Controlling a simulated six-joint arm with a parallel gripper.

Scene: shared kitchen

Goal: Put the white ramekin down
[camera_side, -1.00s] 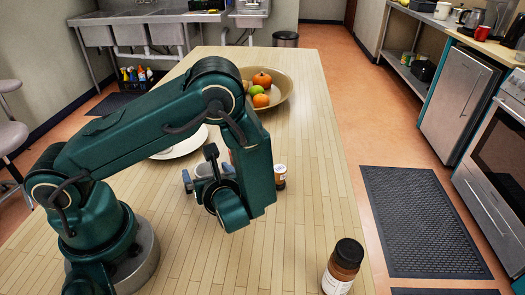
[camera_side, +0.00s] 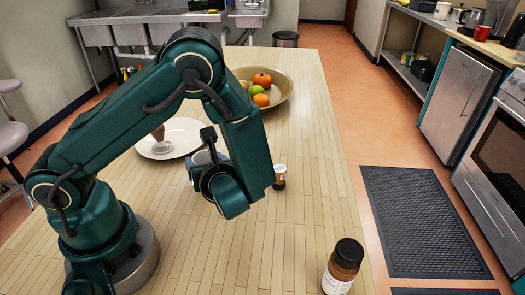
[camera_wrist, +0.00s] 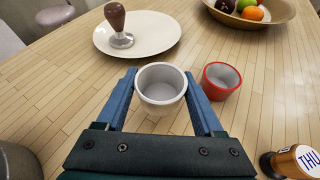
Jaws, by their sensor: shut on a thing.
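The white ramekin (camera_wrist: 160,88) is upright between the two blue fingers of my gripper (camera_wrist: 160,97) in the wrist view. The fingers are shut on its sides. I cannot tell for sure whether its base touches the table. In the side view my arm hides most of the fingers and the ramekin.
A red ramekin (camera_wrist: 222,80) stands close to the right of the right finger. A white plate (camera_wrist: 165,32) bearing a brown-handled tamper (camera_wrist: 117,24) lies beyond. A fruit bowl (camera_side: 283,91), a small jar (camera_side: 279,177) and a brown bottle (camera_side: 342,266) stand on the wooden table (camera_side: 305,190).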

